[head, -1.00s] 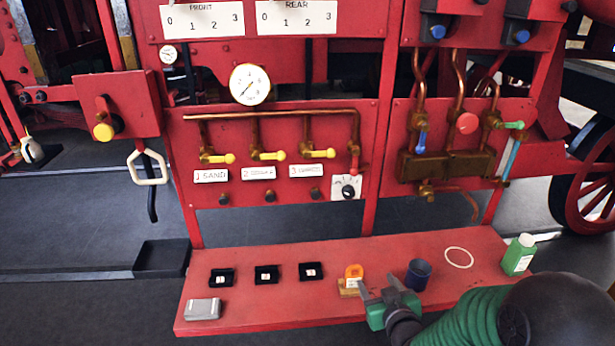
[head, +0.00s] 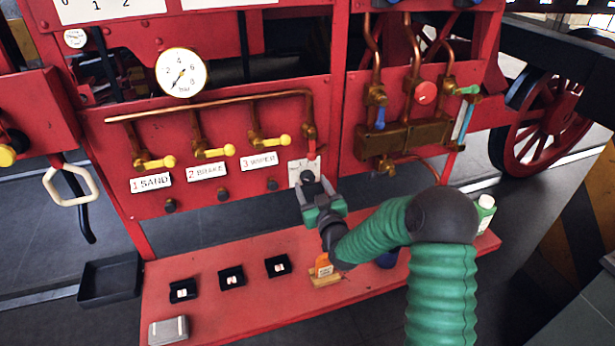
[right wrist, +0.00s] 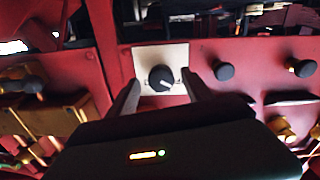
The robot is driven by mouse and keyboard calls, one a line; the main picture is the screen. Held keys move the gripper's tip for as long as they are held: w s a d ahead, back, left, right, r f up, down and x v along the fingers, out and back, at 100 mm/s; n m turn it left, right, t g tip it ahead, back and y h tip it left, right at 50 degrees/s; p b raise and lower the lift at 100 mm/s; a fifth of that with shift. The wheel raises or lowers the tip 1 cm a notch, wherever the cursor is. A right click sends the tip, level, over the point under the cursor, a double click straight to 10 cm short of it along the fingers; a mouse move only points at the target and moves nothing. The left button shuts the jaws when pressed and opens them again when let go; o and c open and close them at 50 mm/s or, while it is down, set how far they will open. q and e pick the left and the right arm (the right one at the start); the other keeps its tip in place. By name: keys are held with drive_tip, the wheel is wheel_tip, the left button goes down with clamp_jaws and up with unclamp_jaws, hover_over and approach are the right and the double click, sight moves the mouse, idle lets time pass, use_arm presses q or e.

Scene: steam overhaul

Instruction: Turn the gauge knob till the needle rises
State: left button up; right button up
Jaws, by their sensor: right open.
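The gauge knob is a black dial on a white plate (head: 296,171); in the right wrist view the knob (right wrist: 161,78) shows clearly, with a white pointer mark. The round white pressure gauge (head: 182,73) hangs above the pipes, its needle pointing to the lower left at the low end. My right gripper (head: 316,188) is in front of the plate and partly hides the knob in the head view. In the right wrist view its open fingers (right wrist: 160,96) stand either side of the knob, apart from it. My left gripper is not in view.
The red shelf (head: 215,305) below holds several small black trays, an orange item (head: 323,265) and a green bottle (head: 484,212). Copper pipework (head: 400,133) is to the right.

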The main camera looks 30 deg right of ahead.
sight(309, 180)
drive_tip(key=x, duration=0.3)
drive_tip(key=shift+r, duration=0.2)
drive_tip(key=shift+w, duration=0.15)
drive_tip(key=shift+f, duration=0.1)
clamp_jaws()
